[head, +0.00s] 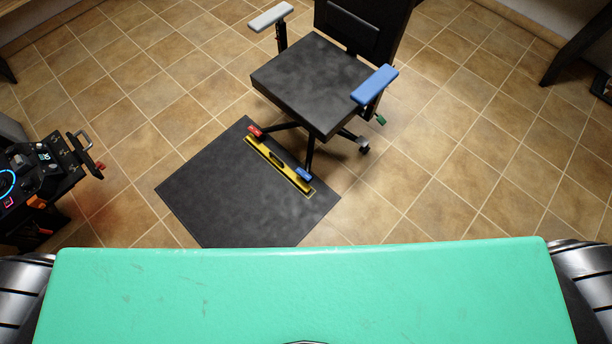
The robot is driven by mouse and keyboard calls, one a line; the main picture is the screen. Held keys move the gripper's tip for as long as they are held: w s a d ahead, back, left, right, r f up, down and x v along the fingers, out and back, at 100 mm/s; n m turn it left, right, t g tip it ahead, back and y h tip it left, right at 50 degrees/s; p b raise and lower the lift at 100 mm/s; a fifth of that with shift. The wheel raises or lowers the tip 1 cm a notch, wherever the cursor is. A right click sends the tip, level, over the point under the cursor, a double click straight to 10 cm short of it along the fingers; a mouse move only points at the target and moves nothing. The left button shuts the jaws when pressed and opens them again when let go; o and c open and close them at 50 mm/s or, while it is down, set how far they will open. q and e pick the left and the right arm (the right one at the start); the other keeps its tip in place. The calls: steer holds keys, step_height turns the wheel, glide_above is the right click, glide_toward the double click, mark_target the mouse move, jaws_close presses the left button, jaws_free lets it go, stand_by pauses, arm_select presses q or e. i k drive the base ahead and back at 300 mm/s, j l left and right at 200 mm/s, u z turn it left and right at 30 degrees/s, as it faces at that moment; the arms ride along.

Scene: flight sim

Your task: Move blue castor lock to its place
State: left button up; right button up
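The blue castor lock (304,173) is a small blue block near the right end of a yellow bar (268,155) on the floor. The bar lies on a dark mat (220,195), in front of an office chair (318,80). A similar red block (255,131) is near the bar's left end. Both blocks are at the ends of the chair's base legs; I cannot tell whether they touch the bar. Neither of my grippers is in view.
The chair has a blue armrest (375,86), a grey armrest (270,17) and a green lever (380,120). A control console (40,175) stands at the left. Tiled floor (450,180) is clear to the right. My own body fills the bottom.

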mark_target(306, 176)
steer(key=i+j+z, duration=0.2)
steer(key=j, duration=0.15)
steer(key=i+j+z, duration=0.2)
steer(key=j, duration=0.15)
steer(key=i+j+z, duration=0.15)
steer(key=j, duration=0.2)
steer(key=i+j+z, duration=0.2)
steer(key=j, duration=0.2)
steer(key=j+z, duration=0.2)
steer(key=j, duration=0.2)
